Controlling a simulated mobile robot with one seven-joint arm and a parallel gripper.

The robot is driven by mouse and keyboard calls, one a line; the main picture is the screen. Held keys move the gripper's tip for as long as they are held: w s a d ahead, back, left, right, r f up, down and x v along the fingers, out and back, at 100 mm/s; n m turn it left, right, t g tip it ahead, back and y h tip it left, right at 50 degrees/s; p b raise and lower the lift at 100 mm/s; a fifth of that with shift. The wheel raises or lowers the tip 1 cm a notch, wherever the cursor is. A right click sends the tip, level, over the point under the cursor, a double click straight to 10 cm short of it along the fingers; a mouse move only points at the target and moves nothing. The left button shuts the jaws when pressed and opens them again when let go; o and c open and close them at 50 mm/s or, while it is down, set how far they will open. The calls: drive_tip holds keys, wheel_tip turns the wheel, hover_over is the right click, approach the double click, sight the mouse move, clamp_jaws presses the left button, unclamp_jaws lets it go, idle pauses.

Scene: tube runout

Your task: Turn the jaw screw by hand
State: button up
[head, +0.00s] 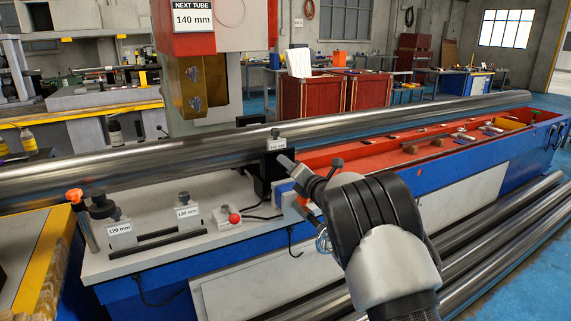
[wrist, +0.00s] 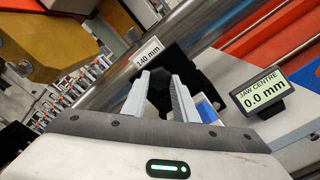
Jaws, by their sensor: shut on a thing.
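My gripper (wrist: 160,92) is shut on a dark hexagonal screw head (wrist: 158,80), which sits between its two grey fingers in the wrist view. In the head view my gripper (head: 286,161) reaches the black jaw block with the 140 mm label (head: 277,143). The screw is hidden there. The label also shows in the wrist view (wrist: 149,51). A small display (wrist: 262,93) right of the fingers reads JAW CENTRE 0.0 mm. A long steel tube (head: 130,165) runs behind the jaw block. A sign (head: 193,17) above reads NEXT TUBE 140 mm.
Blocks labelled 120 mm (head: 121,231) and 130 mm (head: 188,214) stand left on the pale bench top. A red-knobbed control (head: 233,218) lies between them and my gripper. An orange tray (head: 400,150) holds loose items. Spare tubes (head: 500,245) lie at the lower right.

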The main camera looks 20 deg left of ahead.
drive_tip(key=o, duration=0.8)
drive_tip(key=shift+s+d, duration=0.1)
drive_tip(key=shift+v, duration=0.9)
